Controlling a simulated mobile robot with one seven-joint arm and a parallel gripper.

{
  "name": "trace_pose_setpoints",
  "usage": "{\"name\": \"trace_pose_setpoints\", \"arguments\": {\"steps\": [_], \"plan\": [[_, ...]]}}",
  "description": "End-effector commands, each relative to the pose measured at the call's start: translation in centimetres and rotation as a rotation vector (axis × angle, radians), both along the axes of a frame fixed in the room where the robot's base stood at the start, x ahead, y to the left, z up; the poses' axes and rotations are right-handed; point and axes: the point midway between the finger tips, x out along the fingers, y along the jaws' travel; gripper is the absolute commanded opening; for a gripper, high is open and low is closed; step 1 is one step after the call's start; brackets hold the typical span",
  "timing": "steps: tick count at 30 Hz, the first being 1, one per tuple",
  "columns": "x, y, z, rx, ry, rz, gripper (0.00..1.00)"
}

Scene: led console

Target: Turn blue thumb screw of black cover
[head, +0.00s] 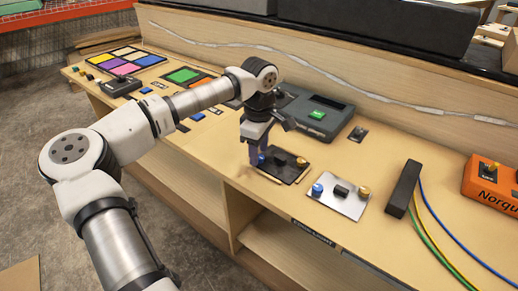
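The black cover (290,172) lies flat near the front edge of the console top, with a dark block in its middle and a yellow thumb screw (302,162) at its right end. Its blue thumb screw (262,159) is at the left end, partly hidden by my gripper. My gripper (256,160) points down at this blue screw, with its fingers beside or around it. I cannot tell whether the fingers touch the screw or how far apart they are.
A silver cover (340,206) with its own blue screw (317,189) and yellow screw (364,192) lies to the right. A grey box (325,130) with a green button stands behind. A black bar (402,190) with cables and an orange box (487,190) are further right.

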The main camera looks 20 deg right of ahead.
Motion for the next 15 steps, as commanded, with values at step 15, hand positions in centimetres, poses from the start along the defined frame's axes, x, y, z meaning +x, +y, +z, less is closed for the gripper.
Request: {"name": "trace_pose_setpoints", "arguments": {"steps": [15], "plan": [[0.0,0.0,4.5,0.002,-0.001,0.000,0.45]]}}
